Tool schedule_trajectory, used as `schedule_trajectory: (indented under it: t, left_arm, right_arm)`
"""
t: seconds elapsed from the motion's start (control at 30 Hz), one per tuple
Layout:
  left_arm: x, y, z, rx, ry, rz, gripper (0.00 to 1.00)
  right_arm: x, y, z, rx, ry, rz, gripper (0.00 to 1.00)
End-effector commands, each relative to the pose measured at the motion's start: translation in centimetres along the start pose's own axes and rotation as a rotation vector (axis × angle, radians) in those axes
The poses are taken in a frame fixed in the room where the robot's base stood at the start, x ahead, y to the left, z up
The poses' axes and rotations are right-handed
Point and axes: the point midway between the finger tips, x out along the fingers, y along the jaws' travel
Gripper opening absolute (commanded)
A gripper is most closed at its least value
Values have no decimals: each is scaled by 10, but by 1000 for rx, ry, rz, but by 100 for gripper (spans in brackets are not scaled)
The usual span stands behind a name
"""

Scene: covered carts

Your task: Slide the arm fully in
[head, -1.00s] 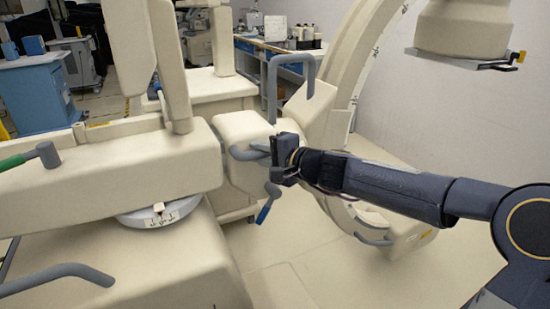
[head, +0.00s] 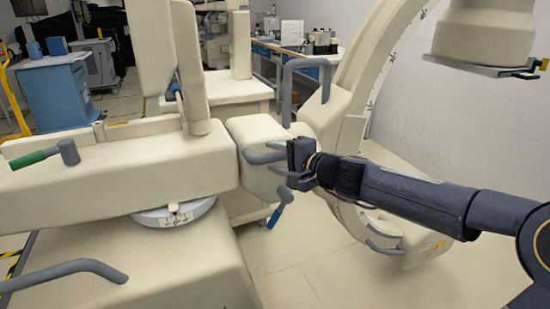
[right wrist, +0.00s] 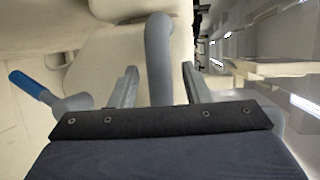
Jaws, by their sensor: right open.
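The cream C-arm machine has a long horizontal beam (head: 120,165) at the left. A cream block (head: 262,130) at its right end carries the big curved C (head: 375,75). A grey loop handle (head: 262,156) juts from the block's side. My right gripper (head: 291,170) is at this handle. In the right wrist view the handle (right wrist: 158,50) runs between the two spread fingers of the open gripper (right wrist: 158,80), with a gap visible on each side. How far the block sits in the beam is hard to tell. My left gripper is not in view.
A taller grey handle (head: 289,85) rises above the block. A blue-tipped lever (head: 276,214) hangs below it and also shows in the right wrist view (right wrist: 28,85). A green-tipped lever (head: 40,157) sits on the beam. Open floor (head: 320,255) lies at the front right.

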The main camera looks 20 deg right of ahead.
Motion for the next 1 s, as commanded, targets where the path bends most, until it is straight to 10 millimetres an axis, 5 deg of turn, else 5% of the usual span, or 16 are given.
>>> schedule_trajectory:
  t: [0.6, 1.0]
  left_arm:
    - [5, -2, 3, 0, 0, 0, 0]
    - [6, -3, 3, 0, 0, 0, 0]
  right_arm:
    - [-61, 1, 0, -1, 1, 2, 43]
    - [-73, 1, 1, 1, -2, 2, 43]
